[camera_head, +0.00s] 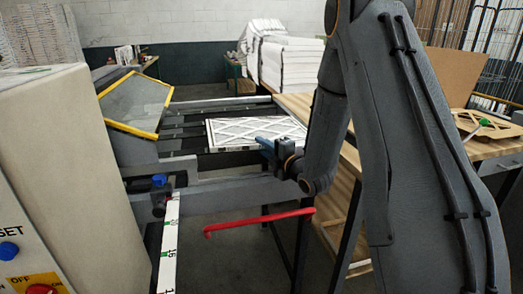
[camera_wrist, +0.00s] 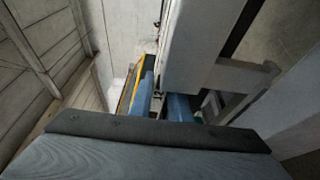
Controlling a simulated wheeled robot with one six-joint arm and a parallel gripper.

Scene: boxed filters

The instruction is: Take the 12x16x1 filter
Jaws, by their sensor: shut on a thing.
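The filter (camera_head: 245,128) is a flat white panel with a diamond lattice face. It lies over the dark conveyor bed in the head view, and no size print is legible on it. My gripper (camera_head: 266,145) is at the filter's near right edge, with its blue fingers shut on that edge. In the wrist view the blue fingers (camera_wrist: 165,104) show past the dark gripper body. The exact contact is hidden there, and I cannot tell whether the pale panel above the fingers is the filter.
A yellow-edged clear guard (camera_head: 137,102) stands left of the bed. A red bar (camera_head: 258,222) juts out in front, below my gripper. A wooden table (camera_head: 345,190) is on the right, partly behind my arm. A control cabinet (camera_head: 75,150) fills the near left.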

